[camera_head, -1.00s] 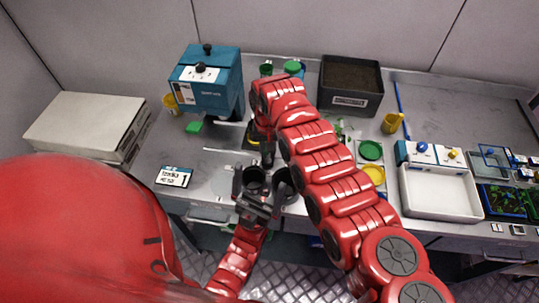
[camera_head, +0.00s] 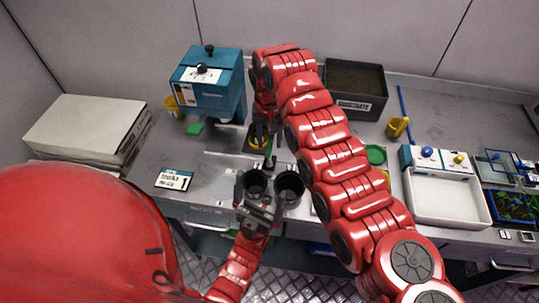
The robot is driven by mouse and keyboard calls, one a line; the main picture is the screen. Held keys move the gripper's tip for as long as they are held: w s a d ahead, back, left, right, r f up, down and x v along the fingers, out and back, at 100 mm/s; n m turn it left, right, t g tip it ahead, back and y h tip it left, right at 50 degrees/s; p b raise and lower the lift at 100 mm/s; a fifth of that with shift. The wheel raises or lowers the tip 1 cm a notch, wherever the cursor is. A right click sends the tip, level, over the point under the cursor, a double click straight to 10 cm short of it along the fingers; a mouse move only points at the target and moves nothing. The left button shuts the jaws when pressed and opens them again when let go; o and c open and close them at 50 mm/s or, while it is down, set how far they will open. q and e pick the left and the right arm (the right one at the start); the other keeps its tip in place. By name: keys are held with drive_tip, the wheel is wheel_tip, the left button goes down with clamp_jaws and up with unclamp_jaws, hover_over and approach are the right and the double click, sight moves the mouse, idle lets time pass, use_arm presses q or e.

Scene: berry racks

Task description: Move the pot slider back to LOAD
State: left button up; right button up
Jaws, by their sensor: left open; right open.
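The blue machine (camera_head: 205,88) stands at the back left, with a white label and dark knobs on its upper part. Below and to its right, a dark round piece with a yellow ring (camera_head: 258,138) sits on the bench; I cannot tell whether it belongs to the pot slider. Two dark round pots (camera_head: 290,186) stand side by side near the front edge. My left gripper (camera_head: 258,197) is open at the left pot (camera_head: 255,180). My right gripper (camera_head: 268,160) is open, pointing down just behind the pots and partly hidden by its own arm. No LOAD mark is readable.
A dark soil box (camera_head: 353,108) stands at the back. A yellow cup (camera_head: 397,127) and a white tray (camera_head: 446,207) are at the right. A numbered card (camera_head: 174,180) lies at the left front, near stacked pale boxes (camera_head: 88,128).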

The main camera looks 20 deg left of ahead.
wheel_tip(320, 180, up, 10)
drive_tip(key=shift+b, duration=0.35)
drive_tip(key=shift+f, duration=0.1)
